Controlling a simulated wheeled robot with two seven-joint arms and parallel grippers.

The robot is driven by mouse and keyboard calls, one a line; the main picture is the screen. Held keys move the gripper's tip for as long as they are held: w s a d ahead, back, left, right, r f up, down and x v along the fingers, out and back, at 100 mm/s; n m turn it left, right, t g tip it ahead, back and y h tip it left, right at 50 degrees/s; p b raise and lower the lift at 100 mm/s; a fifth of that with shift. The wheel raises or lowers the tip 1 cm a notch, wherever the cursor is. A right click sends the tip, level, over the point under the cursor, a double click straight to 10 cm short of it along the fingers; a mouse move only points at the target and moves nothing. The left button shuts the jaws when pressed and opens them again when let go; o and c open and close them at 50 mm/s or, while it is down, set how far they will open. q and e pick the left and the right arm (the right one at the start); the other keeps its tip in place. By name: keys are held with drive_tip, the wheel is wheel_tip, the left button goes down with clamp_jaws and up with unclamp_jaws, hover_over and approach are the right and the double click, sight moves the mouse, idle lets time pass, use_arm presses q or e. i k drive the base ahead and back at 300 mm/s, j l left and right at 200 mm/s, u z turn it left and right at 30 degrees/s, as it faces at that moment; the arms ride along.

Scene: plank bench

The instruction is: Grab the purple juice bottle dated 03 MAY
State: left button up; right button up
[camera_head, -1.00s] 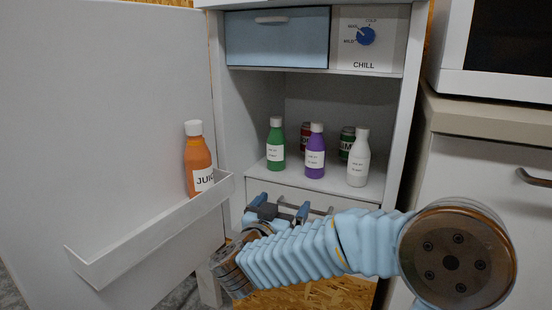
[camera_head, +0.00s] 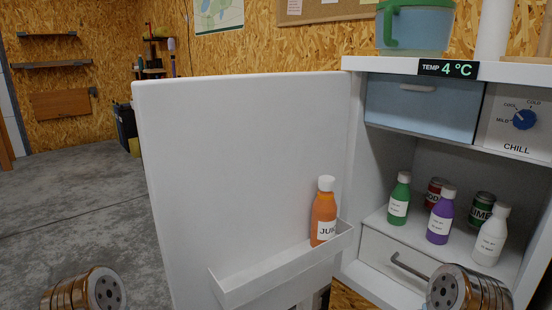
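The purple juice bottle (camera_head: 440,216) stands upright on the fridge shelf, with a white cap and a white label too small to read. A green bottle (camera_head: 399,199) stands to its left and a white bottle (camera_head: 490,236) to its right. A red can (camera_head: 434,191) and a green can (camera_head: 482,207) stand behind them. Parts of my two arms show at the bottom left and bottom right edges. Neither of my grippers is in view. No bottle is seen in a gripper.
The fridge door (camera_head: 245,180) is swung open to the left. Its door bin (camera_head: 275,277) holds an orange juice bottle (camera_head: 324,213). A closed drawer (camera_head: 395,262) sits below the shelf and a blue drawer (camera_head: 420,105) above it. Open floor (camera_head: 70,210) lies at left.

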sight(443, 215)
drive_tip(key=l+z, duration=0.15)
drive_tip(key=z, duration=0.25)
drive_tip(key=k+l+z, duration=0.1)
drive_tip(key=l+z, duration=0.35)
drive_tip(key=z, duration=0.3)
